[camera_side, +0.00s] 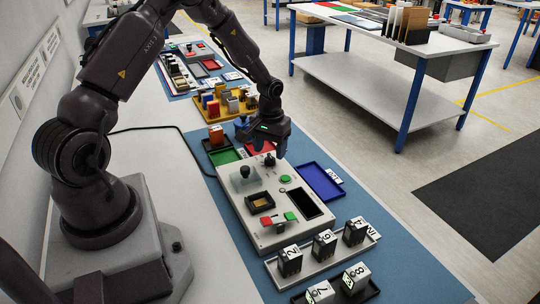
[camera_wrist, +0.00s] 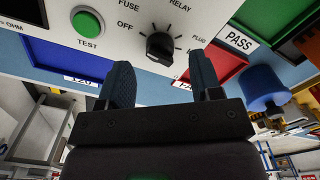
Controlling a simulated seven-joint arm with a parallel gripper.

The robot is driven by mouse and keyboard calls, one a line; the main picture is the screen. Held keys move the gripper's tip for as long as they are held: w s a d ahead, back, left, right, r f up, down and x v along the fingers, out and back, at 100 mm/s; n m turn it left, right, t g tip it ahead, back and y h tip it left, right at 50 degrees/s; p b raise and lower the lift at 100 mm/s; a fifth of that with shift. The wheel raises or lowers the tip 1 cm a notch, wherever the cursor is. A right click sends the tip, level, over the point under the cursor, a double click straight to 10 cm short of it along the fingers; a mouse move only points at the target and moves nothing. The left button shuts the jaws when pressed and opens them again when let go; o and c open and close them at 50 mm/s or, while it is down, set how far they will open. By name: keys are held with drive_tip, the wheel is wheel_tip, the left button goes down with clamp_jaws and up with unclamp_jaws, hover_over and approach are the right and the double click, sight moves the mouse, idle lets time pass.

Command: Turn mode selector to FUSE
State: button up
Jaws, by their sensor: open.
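The mode selector (camera_wrist: 160,46) is a black knob on the light control panel (camera_wrist: 225,12).
A green TEST button (camera_wrist: 87,22) is beside the selector. The panel also has a black knob (camera_side: 244,171) and a dark window (camera_side: 307,203). Blue (camera_side: 321,181), red and green trays lie around the panel's far end. Numbered blocks (camera_side: 324,245) stand at the near end.

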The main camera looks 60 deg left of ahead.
drive_tip(key=shift+f, duration=1.4)
drive_tip(key=c, duration=0.9)
drive_tip(key=shift+m, duration=0.4)
drive_tip(key=m, duration=0.3)
drive_tip(key=shift+r+m, duration=0.1)
drive_tip(key=shift+m, duration=1.9)
